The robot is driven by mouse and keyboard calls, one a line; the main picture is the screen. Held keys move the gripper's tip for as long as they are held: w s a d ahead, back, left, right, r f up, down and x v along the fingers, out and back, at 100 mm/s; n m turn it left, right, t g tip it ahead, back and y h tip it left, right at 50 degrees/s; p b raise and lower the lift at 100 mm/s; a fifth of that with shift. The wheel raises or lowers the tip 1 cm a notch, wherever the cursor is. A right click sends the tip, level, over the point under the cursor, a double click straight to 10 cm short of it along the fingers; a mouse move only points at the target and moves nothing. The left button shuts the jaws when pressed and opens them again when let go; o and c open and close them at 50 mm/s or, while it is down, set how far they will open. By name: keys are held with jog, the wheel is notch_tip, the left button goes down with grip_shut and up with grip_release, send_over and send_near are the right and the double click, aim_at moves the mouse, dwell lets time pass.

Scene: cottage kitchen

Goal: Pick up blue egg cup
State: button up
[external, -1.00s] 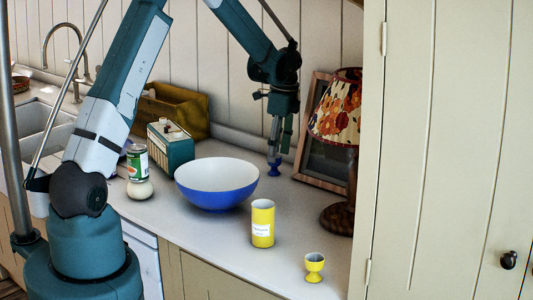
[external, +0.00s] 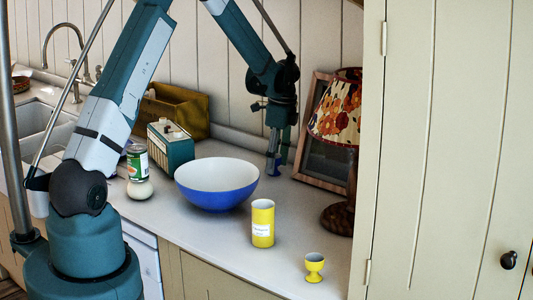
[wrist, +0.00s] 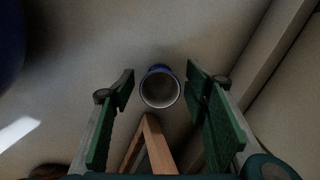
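The blue egg cup (external: 272,166) stands on the worktop at the back, between the large bowl and the framed picture, partly hidden by my gripper (external: 278,158). In the wrist view the egg cup (wrist: 160,88) shows from above, with a blue rim and pale inside. My gripper (wrist: 160,70) is open, with one green finger on each side of the cup. Gaps show on both sides, so neither finger appears to touch it.
A blue-and-white bowl (external: 215,187) stands left of the gripper. A framed picture (external: 312,165) leans close on the right, beside a lamp (external: 337,120). A yellow tin (external: 262,225) and yellow egg cup (external: 314,266) stand in front, with clear worktop between.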

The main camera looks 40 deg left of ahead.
jog(key=c, duration=0.9)
jog(key=shift+r, duration=0.1)
jog(key=shift+c, duration=0.2)
notch_tip(320, 180, up, 10)
dwell(0.5)
